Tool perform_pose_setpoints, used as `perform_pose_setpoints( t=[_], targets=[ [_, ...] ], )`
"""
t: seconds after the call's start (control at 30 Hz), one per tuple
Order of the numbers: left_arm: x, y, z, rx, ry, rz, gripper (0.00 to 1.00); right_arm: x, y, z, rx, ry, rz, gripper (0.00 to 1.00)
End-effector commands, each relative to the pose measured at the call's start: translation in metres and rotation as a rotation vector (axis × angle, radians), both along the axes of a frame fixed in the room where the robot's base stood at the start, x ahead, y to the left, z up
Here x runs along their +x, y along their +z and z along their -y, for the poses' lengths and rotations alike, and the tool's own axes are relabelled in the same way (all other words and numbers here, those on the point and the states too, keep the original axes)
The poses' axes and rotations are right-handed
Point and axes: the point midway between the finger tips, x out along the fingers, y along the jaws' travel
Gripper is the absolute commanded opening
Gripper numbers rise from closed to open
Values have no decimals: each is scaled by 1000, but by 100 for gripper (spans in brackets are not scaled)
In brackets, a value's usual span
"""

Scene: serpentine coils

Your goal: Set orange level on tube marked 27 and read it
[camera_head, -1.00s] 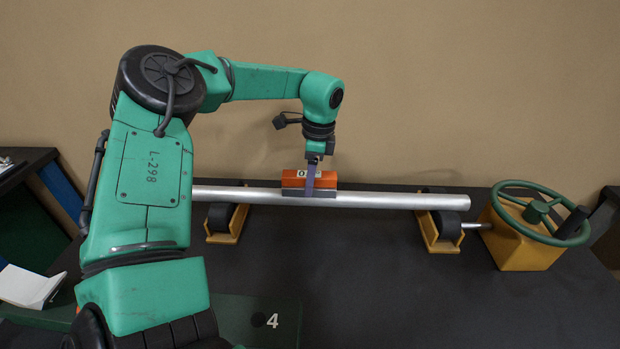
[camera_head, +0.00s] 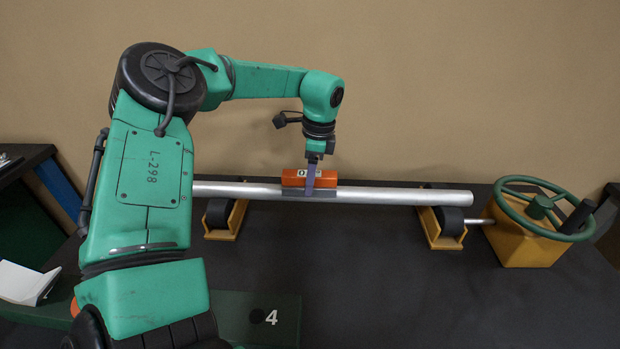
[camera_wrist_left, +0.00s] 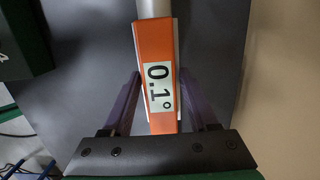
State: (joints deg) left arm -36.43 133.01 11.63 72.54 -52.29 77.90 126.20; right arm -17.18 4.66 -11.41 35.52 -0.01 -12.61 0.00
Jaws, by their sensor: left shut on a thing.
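The orange level (camera_head: 292,179) sits lengthwise on top of the silver tube (camera_head: 400,197), left of the tube's middle. In the left wrist view the level (camera_wrist_left: 154,48) shows a pale display reading 0.1°, turned sideways. My left gripper (camera_head: 311,182) is shut on the level, with purple fingers on both sides of it. The tube lies nearly level across two yellow roller stands, and its left end is hidden behind my left arm. I see no number 27 on the tube. My right gripper is not in view.
The left roller stand (camera_head: 223,233) and right roller stand (camera_head: 444,241) have black rollers. A yellow box (camera_head: 518,240) with a green handwheel (camera_head: 510,204) stands at the right. A green panel marked 4 (camera_head: 235,320) lies at the front. The dark table (camera_head: 360,280) is clear in the middle.

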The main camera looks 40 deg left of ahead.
Motion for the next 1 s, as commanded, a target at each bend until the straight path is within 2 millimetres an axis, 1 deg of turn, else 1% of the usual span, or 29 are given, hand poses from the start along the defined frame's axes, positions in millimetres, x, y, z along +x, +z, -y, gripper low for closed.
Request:
perform_pose_setpoints(
  t=[0.47, 1.0],
  targets=[
    [0, 0, 0, -1, 0, 1, 0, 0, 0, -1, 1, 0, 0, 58],
    [0, 0, 0, -2, 0, 1, 0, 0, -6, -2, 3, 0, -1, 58]
  ],
)
